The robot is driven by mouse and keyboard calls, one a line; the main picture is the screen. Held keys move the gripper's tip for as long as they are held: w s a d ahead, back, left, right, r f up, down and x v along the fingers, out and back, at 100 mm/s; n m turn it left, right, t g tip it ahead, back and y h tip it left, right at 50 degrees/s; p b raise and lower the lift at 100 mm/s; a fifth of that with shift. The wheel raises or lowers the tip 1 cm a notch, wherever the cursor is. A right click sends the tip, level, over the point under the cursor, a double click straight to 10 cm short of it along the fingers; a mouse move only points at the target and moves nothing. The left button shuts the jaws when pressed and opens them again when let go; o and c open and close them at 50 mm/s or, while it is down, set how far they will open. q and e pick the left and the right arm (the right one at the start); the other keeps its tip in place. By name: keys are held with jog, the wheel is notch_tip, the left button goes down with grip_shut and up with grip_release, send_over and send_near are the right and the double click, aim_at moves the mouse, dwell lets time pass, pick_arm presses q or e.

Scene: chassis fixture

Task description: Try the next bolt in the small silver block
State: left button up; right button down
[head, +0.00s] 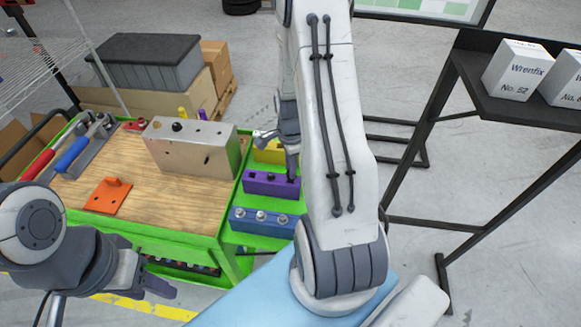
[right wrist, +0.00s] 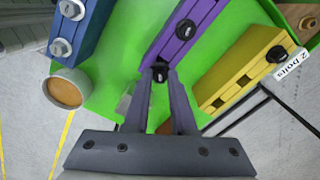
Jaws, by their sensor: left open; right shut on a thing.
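A silver block (head: 190,147) stands on the wooden bench top with a black bolt head (head: 177,126) and several dark holes on its top. A purple block (head: 270,186) sits on the green side tray; it also shows in the right wrist view (right wrist: 185,35) with a black bolt head (right wrist: 187,28). My left gripper (head: 160,288) is open, low at the front left.
A blue block (head: 262,222) with silver bolts and a yellow block (head: 270,150) flank the purple one. An orange bracket (head: 108,196) and red- and blue-handled tools (head: 72,153) lie on the bench. A round brown-topped container (right wrist: 66,92) shows beside the tray. A black table (head: 520,110) stands right.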

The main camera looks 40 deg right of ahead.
jog(key=shift+r+p, duration=2.15)
jog(key=shift+r, duration=0.7)
